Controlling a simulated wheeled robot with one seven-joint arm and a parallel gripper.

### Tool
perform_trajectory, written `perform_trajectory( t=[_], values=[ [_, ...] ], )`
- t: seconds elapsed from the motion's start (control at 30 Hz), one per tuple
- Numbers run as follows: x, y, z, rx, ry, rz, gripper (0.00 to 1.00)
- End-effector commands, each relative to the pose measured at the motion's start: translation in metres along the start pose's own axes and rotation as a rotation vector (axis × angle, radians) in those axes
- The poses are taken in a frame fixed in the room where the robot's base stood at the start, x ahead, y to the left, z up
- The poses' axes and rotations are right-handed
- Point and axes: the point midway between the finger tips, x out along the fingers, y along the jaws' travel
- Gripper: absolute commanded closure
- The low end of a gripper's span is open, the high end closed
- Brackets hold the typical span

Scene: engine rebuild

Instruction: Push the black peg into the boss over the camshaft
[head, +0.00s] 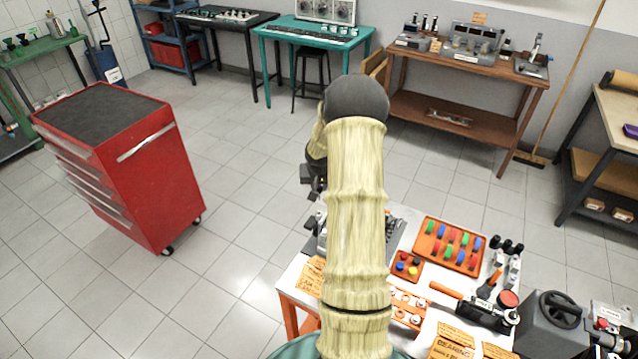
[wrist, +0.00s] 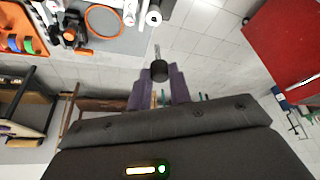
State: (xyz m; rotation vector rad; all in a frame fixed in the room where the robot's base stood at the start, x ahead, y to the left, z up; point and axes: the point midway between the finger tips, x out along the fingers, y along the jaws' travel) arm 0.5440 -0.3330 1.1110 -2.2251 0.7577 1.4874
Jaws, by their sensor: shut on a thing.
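My gripper (wrist: 160,80) shows in the wrist view with its two purple fingers close on either side of a black peg (wrist: 159,69). The peg's dark round head is at the fingertips, and a thin grey shaft points away from it. In the head view my gripper (head: 313,182) is a dark shape beside my arm, above the grey engine assembly (head: 394,240) on the workbench; the peg cannot be made out there. My arm hides much of the assembly. I cannot clearly tell the boss or the camshaft in either view.
An orange tray (head: 424,246) of coloured parts, a smaller orange tray (head: 401,275) and tools crowd the bench's right side. A red tool cabinet (head: 150,190) stands to the left. An orange ring (wrist: 88,33) lies on the bench in the wrist view. The floor between is clear.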

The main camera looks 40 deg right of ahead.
Motion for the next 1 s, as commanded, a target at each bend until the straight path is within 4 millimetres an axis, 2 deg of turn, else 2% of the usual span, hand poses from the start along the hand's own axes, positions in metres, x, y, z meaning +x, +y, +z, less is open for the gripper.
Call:
perform_trajectory(
  t=[0.27, 1.0],
  values=[
    [0.005, 0.000, 0.002, -0.001, 0.000, 0.000, 1.00],
    [0.054, 0.000, 0.023, -0.002, 0.000, 0.000, 1.00]
  ],
)
